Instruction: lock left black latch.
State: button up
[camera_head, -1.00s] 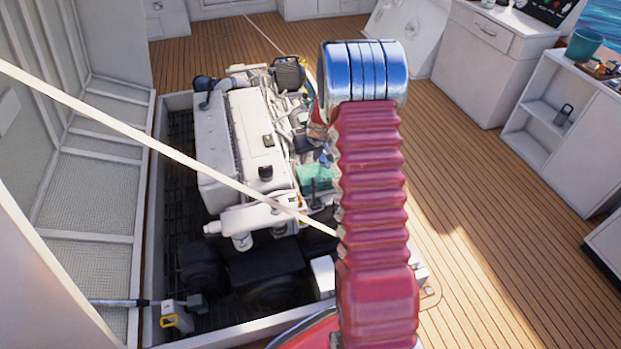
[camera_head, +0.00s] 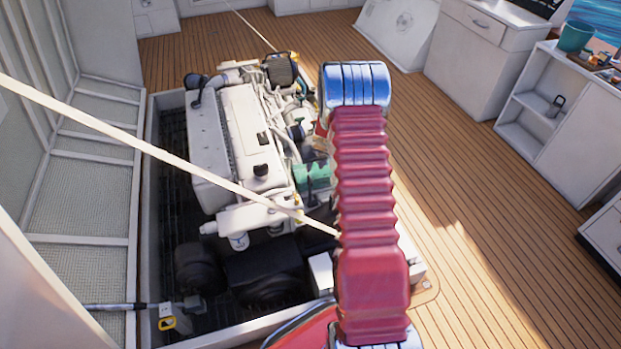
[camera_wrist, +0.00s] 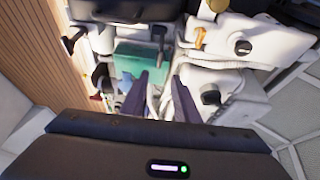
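My gripper (camera_wrist: 160,92) shows in the wrist view with two dark fingers spread apart and nothing seen between them. The fingers point toward the engine, near a green box (camera_wrist: 140,54). A black T-shaped handle (camera_wrist: 73,40) is at the upper left, on the wooden floor side. I cannot tell which black part is the left latch. In the head view, my red arm hides my gripper.
The white engine (camera_head: 212,145) sits in an open floor hatch, with the green box (camera_head: 312,176) on its right side. The raised hatch cover (camera_head: 85,195) is at left. A pale strut (camera_head: 130,122) crosses over the engine. The wooden deck (camera_head: 480,215) at right is clear.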

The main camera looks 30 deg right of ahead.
aim_at(310, 179)
jog(key=shift+x, duration=6.6)
grip_shut()
